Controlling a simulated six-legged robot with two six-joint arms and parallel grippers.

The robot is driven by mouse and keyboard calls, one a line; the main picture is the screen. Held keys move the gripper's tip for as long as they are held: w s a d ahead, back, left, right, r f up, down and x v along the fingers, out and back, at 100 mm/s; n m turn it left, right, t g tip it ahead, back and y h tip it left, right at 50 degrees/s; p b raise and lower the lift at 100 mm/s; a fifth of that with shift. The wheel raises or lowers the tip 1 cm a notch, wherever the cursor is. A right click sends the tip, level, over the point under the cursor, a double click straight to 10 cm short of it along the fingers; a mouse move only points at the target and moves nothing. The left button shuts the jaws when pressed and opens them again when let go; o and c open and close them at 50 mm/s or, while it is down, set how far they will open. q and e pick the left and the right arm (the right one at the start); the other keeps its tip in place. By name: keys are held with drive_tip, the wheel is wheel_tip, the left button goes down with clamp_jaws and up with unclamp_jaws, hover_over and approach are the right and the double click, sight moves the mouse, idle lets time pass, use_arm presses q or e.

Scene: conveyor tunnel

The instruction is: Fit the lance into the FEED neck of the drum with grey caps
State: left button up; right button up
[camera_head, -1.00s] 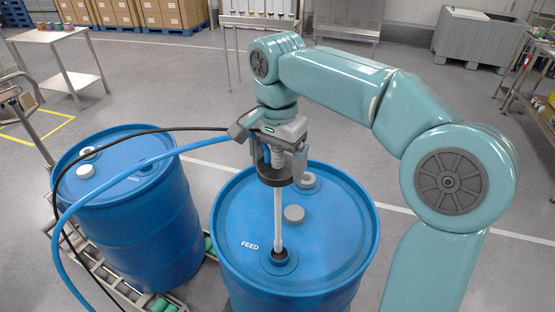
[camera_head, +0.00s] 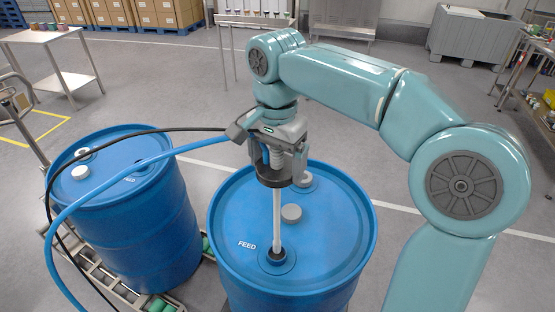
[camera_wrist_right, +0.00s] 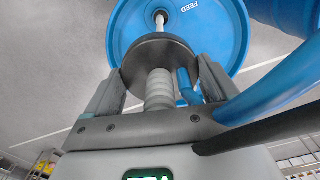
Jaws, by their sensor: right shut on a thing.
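The lance (camera_head: 277,215) is a pale tube with a dark round collar and blue and black hoses at its top. My right gripper (camera_head: 277,160) is shut on its upper part, above the collar, and holds it nearly upright over the near blue drum (camera_head: 334,232). The tube's lower end meets the dark opening of the FEED neck (camera_head: 277,261); how deep it goes I cannot tell. A grey cap (camera_head: 291,213) sits mid-lid, and another neck is partly behind the gripper. In the right wrist view the collar (camera_wrist_right: 158,52) hides most of the tube. My left gripper is not in view.
A second blue drum (camera_head: 150,215) with pale caps and a FEED mark stands at the left on a roller conveyor (camera_head: 100,272). The blue hose (camera_head: 110,180) and black hose cross above it. Tables, boxes and a grey bin (camera_head: 468,35) stand farther back.

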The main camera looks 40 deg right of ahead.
sight(276, 212)
drive_tip(key=shift+d, duration=0.15)
drive_tip(key=shift+w+f, duration=0.1)
drive_tip(key=shift+w, duration=0.2)
drive_tip(key=shift+s+f+b, duration=0.25)
drive_tip(key=shift+f+b, duration=0.3)
drive_tip(key=shift+f, duration=0.1)
drive_tip(key=shift+w+f+b, duration=0.25)
drive_tip(key=shift+f+b, duration=0.45)
drive_tip(key=shift+f, duration=0.25)
drive_tip(key=shift+s+f+b, duration=0.25)
drive_tip(key=shift+f+b, duration=0.45)
drive_tip(key=shift+f, duration=0.1)
wheel_tip(276, 212, down, 4)
drive_tip(key=b, duration=0.2)
drive_tip(key=shift+r+b, duration=0.2)
drive_tip(key=shift+b, duration=0.15)
drive_tip(key=shift+w+f+b, duration=0.2)
drive_tip(key=shift+f+b, duration=0.5)
drive_tip(key=shift+f, duration=0.2)
drive_tip(key=shift+s+f+b, duration=0.15)
drive_tip(key=shift+f+b, duration=0.5)
drive_tip(key=shift+f, duration=0.2)
drive_tip(key=shift+f+b, duration=1.55)
drive_tip(key=shift+f, duration=0.5)
